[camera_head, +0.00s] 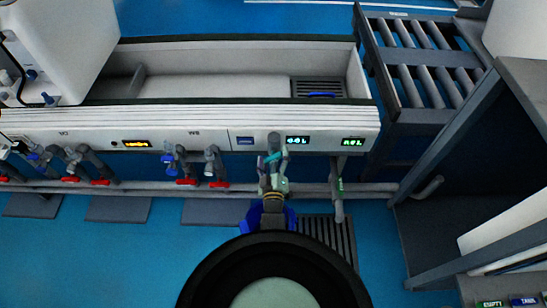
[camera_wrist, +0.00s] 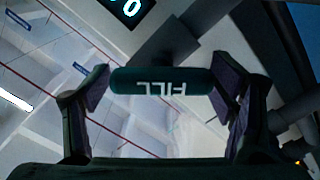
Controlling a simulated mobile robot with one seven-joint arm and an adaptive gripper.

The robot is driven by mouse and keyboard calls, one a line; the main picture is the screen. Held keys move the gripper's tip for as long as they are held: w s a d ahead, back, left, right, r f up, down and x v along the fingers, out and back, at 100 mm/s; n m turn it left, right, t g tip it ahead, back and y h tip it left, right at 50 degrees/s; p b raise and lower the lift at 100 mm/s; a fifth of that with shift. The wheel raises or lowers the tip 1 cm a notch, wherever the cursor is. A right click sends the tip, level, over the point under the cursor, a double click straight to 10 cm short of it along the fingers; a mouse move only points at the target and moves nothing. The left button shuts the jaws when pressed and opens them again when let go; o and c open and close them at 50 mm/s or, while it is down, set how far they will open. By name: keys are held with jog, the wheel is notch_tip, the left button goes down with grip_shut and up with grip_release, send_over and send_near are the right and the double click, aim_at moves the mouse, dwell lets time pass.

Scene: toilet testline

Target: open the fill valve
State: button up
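The fill valve's teal handle (camera_wrist: 160,81), marked FILL in white letters that appear upside down, lies crosswise in the wrist view. My gripper (camera_wrist: 166,90) is open, with one dark finger near each end of the handle. Whether either finger touches it, I cannot tell. In the head view, my gripper (camera_head: 272,172) is at the front of the bench, by a grey valve fitting (camera_head: 274,140). There the fingers and handle overlap and are too small to separate clearly.
A white bench (camera_head: 190,115) with a trough and lit displays (camera_head: 298,140) spans the back. Several red-handled taps (camera_head: 186,182) hang to the left. A grey drain pipe (camera_head: 338,190) stands close at right. A roller rack (camera_head: 425,75) and a dark-framed shelf lie further right.

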jog(key=shift+o, duration=1.1)
jog(key=shift+s+f, duration=0.1)
